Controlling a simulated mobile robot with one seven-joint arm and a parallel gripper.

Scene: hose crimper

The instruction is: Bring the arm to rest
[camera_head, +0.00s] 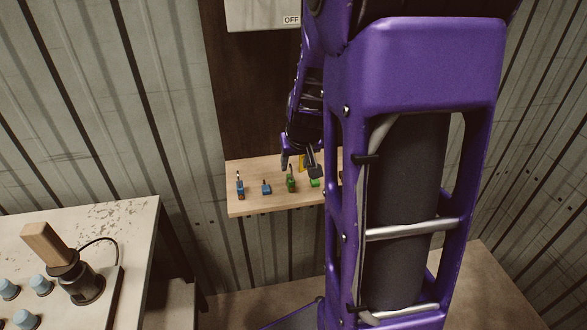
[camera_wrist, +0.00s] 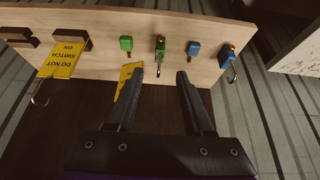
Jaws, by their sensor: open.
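My gripper (camera_head: 299,168) is at the wooden shelf (camera_head: 240,206), just over its wall side in the head view. In the wrist view my gripper (camera_wrist: 160,73) has its two black fingers apart with nothing between them. The fingers point toward the shelf (camera_wrist: 85,62), beside a yellow piece (camera_wrist: 128,76) near the left fingertip. My purple arm hides the right part of the shelf in the head view.
Small blue items (camera_head: 240,187) and green items (camera_head: 291,183) stand on the shelf. A yellow "DO NOT SWITCH ON" tag (camera_wrist: 62,60) lies by them. A grey box marked OFF (camera_head: 262,15) is above. A worn table (camera_head: 128,215) at left bears a wooden-handled device (camera_head: 48,245).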

